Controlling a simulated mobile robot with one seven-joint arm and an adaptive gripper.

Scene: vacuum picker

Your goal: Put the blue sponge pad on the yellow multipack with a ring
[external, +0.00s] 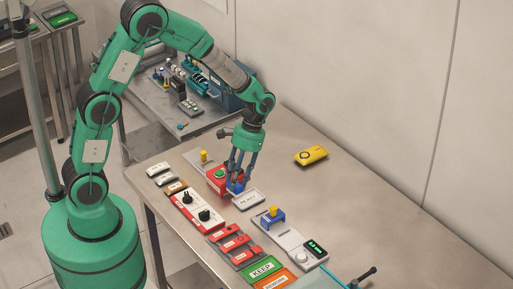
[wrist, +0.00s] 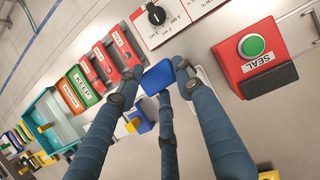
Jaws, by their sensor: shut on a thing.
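The blue sponge pad (wrist: 158,76) is gripped between the fingertips of my gripper (wrist: 156,80) in the wrist view. In the external view the pad (external: 237,187) shows as a small blue patch at the tips of my gripper (external: 239,180), beside the red box with a green button. The fingers hide part of the pad, and its exact height above the table is hard to tell. The yellow multipack (external: 311,155) lies on the bare table to the right of my gripper, apart from it. A dark ring shows on its upper face.
The red SEAL box (wrist: 253,62) stands close to my gripper. A white labelled plate (external: 249,199) lies just in front. A knob panel (external: 196,207), red switches (external: 232,245) and a blue holder with yellow top (external: 272,217) line the table. The table around the multipack is clear.

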